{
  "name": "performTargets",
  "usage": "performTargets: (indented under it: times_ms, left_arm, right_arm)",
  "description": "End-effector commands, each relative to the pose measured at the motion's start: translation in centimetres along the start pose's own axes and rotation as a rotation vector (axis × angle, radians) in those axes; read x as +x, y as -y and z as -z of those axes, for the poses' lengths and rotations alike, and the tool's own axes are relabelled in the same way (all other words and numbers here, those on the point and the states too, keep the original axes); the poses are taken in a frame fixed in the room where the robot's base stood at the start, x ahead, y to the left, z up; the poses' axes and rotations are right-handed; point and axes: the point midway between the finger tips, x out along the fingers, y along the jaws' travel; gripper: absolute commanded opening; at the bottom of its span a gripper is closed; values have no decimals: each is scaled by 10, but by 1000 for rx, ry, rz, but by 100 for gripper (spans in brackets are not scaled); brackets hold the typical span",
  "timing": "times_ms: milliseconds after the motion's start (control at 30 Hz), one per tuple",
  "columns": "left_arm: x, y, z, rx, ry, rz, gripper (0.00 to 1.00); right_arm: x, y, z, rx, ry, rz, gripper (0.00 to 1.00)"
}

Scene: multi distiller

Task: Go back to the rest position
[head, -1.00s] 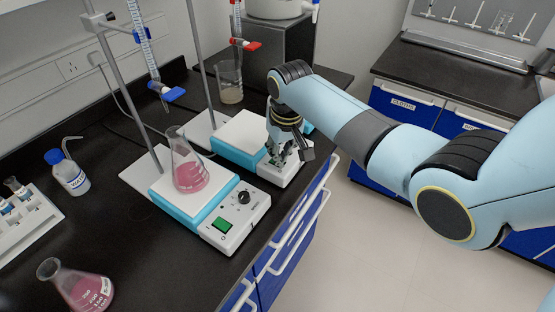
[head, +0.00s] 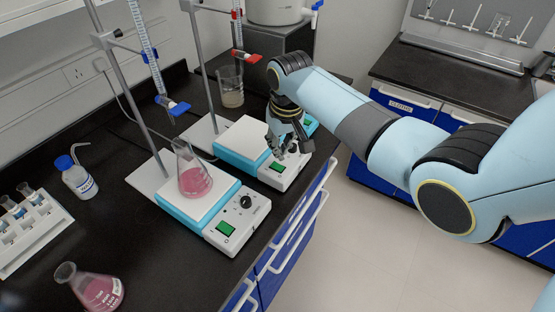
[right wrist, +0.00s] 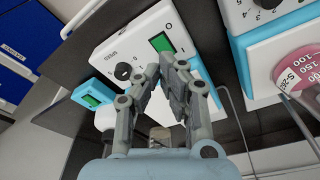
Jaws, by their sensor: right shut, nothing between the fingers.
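My right gripper (head: 284,152) is shut and empty. My right arm reaches in from the right of the head view. My left gripper does not show.
A flask with pink liquid (head: 194,178) stands on the front stirrer (head: 238,220). Another pink flask (head: 95,292), a wash bottle (head: 78,180) and a vial rack (head: 35,235) are at left. Burettes on stands rise behind; a beaker (head: 231,90) stands further back. Open floor (head: 380,250) lies right.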

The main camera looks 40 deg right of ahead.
Motion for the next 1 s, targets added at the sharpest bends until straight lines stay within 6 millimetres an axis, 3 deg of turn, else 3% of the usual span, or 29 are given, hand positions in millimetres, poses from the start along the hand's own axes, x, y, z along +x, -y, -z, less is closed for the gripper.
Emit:
performTargets:
  times_ms: [233,767,867,1000]
  left_arm:
    - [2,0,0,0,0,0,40]
    - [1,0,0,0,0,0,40]
    - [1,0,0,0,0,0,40]
    - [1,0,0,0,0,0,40]
  right_arm:
    - [-19,0,3,0,-2,0,0]
    - [-20,0,2,-1,-1,0,0]
    - [-20,0,-9,-12,-7,-4,0]
    - [-30,-1,-57,-58,-36,-19,0]
